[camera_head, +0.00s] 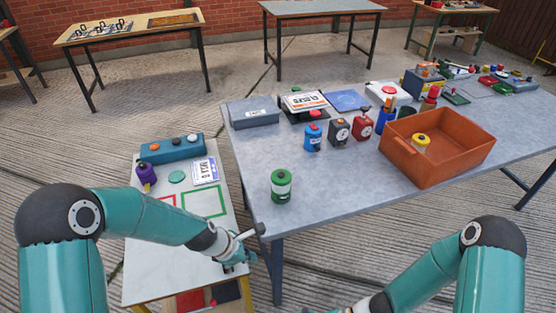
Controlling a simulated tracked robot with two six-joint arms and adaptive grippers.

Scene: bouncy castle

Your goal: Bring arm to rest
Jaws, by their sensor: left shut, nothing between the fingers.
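My left arm comes in from the left, and its gripper (241,258) hangs over the near right edge of the small white table, close to the grey table's left corner. The left gripper is shut and empty. My right arm comes in at the bottom right, and its forearm points down and left out of the picture. The right gripper lies below the frame and is hidden.
A green canister (281,186) stands near the left edge of the grey table (330,190). An orange bin (437,150) holds a yellow canister (420,144). The white table (150,267) bears a purple bottle (147,175) and a blue button box (172,147).

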